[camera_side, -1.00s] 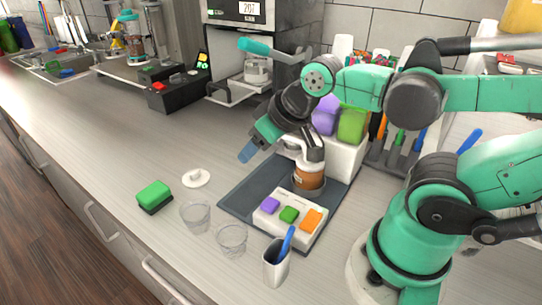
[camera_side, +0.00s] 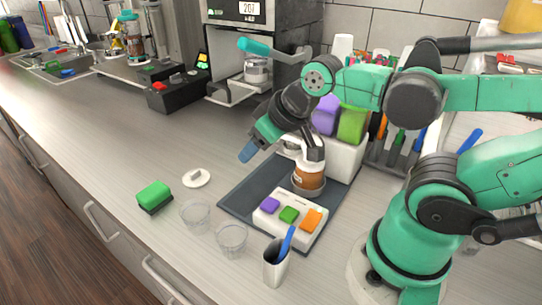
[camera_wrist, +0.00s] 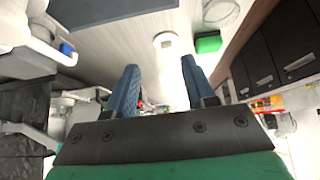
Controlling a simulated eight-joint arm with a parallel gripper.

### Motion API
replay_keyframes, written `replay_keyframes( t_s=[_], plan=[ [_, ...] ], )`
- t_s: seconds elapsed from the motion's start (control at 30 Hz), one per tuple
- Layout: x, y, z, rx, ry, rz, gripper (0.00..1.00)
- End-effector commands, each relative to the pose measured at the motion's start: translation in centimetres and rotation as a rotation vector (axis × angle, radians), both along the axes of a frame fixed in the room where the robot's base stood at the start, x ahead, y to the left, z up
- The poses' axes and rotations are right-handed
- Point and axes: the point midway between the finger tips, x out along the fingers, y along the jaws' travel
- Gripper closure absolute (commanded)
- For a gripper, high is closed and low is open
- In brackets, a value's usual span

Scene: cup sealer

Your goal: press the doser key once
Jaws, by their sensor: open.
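A white key panel (camera_side: 291,222) lies on the dark mat, with a purple key (camera_side: 269,205), a green key (camera_side: 289,214) and an orange key (camera_side: 311,219). None is marked legibly as the doser key. Behind the panel stands a white dispenser (camera_side: 346,157) with purple and green blocks on top. A brown-filled jar (camera_side: 309,178) stands under its spout. My gripper (camera_side: 247,152) is above the counter, left of the dispenser and well clear of the keys. In the wrist view its two blue fingers (camera_wrist: 158,68) are apart with nothing between them.
A green sponge (camera_side: 154,195), a white lid (camera_side: 196,178) and two clear cups (camera_side: 195,214) (camera_side: 232,238) sit left of the panel. A white cup (camera_side: 273,266) with a blue handle stands in front of it.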

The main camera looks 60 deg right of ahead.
Motion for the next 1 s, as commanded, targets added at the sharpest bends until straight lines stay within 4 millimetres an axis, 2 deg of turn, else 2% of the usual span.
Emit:
replay_keyframes(
  t_s=[0.27,0.43,0.47,1.0],
  plan=[
    [0.0,0.0,0.0,0.0,0.0,0.0,0.51],
    [0.0,0.0,0.0,0.0,0.0,0.0,0.97],
    [0.0,0.0,0.0,0.0,0.0,0.0,1.0],
    [0.0,0.0,0.0,0.0,0.0,0.0,1.0]
  ],
)
